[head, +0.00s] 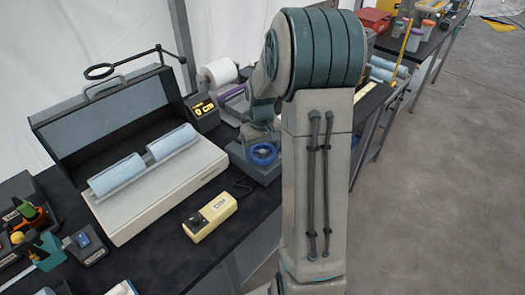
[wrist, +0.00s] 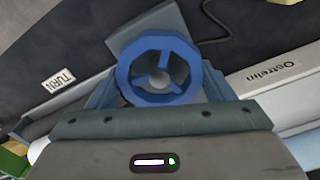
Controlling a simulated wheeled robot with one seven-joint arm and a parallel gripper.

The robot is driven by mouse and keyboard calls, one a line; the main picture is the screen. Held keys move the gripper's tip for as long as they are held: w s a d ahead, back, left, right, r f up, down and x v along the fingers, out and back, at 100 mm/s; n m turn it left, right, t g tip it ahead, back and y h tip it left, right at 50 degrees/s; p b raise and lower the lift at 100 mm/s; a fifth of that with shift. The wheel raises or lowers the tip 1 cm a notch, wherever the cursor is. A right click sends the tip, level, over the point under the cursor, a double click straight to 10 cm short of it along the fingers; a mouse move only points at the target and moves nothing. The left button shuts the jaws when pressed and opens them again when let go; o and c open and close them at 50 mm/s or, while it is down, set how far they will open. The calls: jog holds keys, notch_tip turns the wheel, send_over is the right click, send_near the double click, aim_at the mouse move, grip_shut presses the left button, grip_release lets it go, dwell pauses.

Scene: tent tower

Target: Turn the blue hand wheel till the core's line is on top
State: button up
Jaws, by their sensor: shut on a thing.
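The blue hand wheel (head: 263,154) sits low on a blue-grey stand (head: 262,173) just left of my arm in the head view. In the wrist view the wheel (wrist: 158,41) faces me as a ring with spokes and a pale hub. My gripper (wrist: 158,78) has one blue-grey finger on each side of the wheel's rim and is shut on it. In the head view my gripper (head: 263,137) is small and partly hidden by my arm. I cannot make out the core's line in either view.
An open case (head: 150,205) with light blue rolls (head: 117,176) lies to the left. A yellow handset (head: 210,215) is in front. A small display box (head: 203,112) and a white roll (head: 218,72) stand behind. A "TURN" label (wrist: 58,80) shows in the wrist view.

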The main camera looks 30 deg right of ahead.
aim_at(261, 150)
jog(key=shift+w+r+n, duration=0.1)
jog(key=shift+n, duration=0.4)
jog(key=o, duration=1)
notch_tip(261, 150, up, 14)
jog(key=b, duration=0.1)
jog(key=s+a+f+t, duration=0.1)
jog(key=s+a, duration=0.6)
jog(key=s, duration=0.3)
jog(key=s+a+f+t, duration=0.1)
jog(key=s+a+t, duration=0.1)
jog(key=s+a, duration=0.4)
jog(key=s, duration=0.4)
jog(key=shift+a+f+m, duration=0.3)
jog(key=shift+a+f, duration=0.05)
jog(key=shift+a, duration=0.05)
